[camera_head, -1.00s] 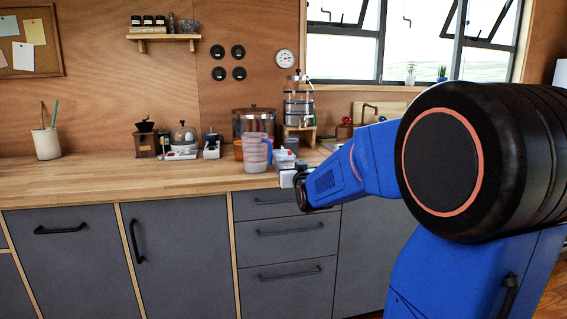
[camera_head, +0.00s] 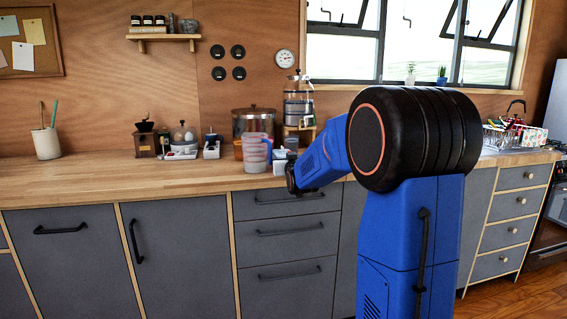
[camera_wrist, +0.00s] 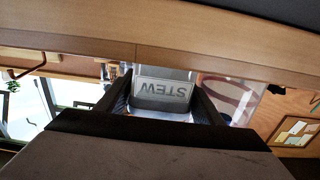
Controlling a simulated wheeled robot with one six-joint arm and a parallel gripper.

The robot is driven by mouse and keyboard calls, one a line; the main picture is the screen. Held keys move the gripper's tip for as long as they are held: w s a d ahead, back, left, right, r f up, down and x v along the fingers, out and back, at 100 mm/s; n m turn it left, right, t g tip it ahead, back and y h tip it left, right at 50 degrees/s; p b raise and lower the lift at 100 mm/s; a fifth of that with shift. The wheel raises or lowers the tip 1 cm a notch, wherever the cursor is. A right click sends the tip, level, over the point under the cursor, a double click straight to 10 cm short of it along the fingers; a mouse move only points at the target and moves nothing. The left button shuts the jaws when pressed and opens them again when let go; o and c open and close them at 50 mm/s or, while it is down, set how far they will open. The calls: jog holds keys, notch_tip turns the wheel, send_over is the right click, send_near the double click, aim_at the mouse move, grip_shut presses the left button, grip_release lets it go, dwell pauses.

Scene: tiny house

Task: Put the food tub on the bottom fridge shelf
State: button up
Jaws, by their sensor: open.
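The food tub (camera_wrist: 162,94), a pale container with a grey label reading STEW, shows upside down in the wrist view. It sits on the wooden counter between the two dark fingers of my gripper (camera_wrist: 162,104). The fingers are open, one on each side of the tub; I cannot tell whether either touches it. In the head view my arm reaches to the counter's front edge, beside a clear measuring jug (camera_head: 256,153). There the tub is mostly hidden by my gripper and too small to make out. The bottom fridge shelf is not in view.
The wooden counter (camera_head: 110,182) is clear at the left front. A large pot (camera_head: 252,122) and a glass dispenser (camera_head: 299,102) stand behind the jug. A dish rack (camera_head: 505,134) is at the right. Drawers (camera_head: 290,228) lie below the counter.

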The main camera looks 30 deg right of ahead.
jog(key=shift+w+d, duration=0.15)
jog(key=shift+w, duration=0.3)
jog(key=c, duration=1.2)
